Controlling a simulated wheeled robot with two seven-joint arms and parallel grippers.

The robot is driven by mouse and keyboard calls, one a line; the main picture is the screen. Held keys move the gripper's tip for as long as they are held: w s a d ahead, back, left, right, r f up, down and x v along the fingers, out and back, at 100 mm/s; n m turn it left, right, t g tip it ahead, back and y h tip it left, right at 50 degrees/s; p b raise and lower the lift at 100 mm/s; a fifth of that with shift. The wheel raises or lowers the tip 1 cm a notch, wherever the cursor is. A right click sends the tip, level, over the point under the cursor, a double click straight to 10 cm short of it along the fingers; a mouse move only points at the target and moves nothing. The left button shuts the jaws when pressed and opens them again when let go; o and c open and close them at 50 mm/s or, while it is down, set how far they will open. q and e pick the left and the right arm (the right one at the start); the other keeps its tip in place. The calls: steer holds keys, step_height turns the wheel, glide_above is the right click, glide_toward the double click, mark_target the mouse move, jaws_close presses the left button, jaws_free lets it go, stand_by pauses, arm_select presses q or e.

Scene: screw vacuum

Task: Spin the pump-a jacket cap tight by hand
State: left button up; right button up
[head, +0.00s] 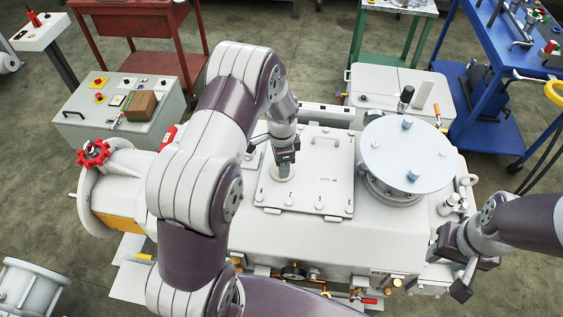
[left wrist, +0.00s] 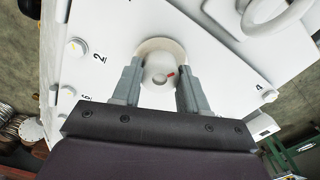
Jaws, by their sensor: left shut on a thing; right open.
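The jacket cap is a small pale round cap on a wider round flange (head: 282,173), on the white pump body's top plate (head: 325,170). My left gripper (head: 286,158) points down at the cap. Its two grey fingers (left wrist: 158,92) are on either side of the cap, shut on it. The cap's thread is hidden. My right gripper (head: 455,268) is open and empty at the pump's right end.
A round grey-blue disc (head: 405,153) with upright knobs stands right of the plate. A red handwheel (head: 93,154) is at the left end. Gauges and valves (head: 293,271) line the front edge. Bolts and a ring handle (left wrist: 275,15) surround the cap.

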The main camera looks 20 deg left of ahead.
arm_select(q)
steer(key=o, duration=0.8)
steer(key=shift+w+r, duration=0.2)
steer(key=shift+w, duration=0.05)
steer(key=shift+c, duration=0.2)
steer(key=o, duration=0.3)
steer(key=shift+s+f, duration=0.1)
steer(key=shift+f, duration=0.05)
step_height(320, 180, up, 13)
steer(key=b, duration=0.2)
steer(key=shift+f, duration=0.15)
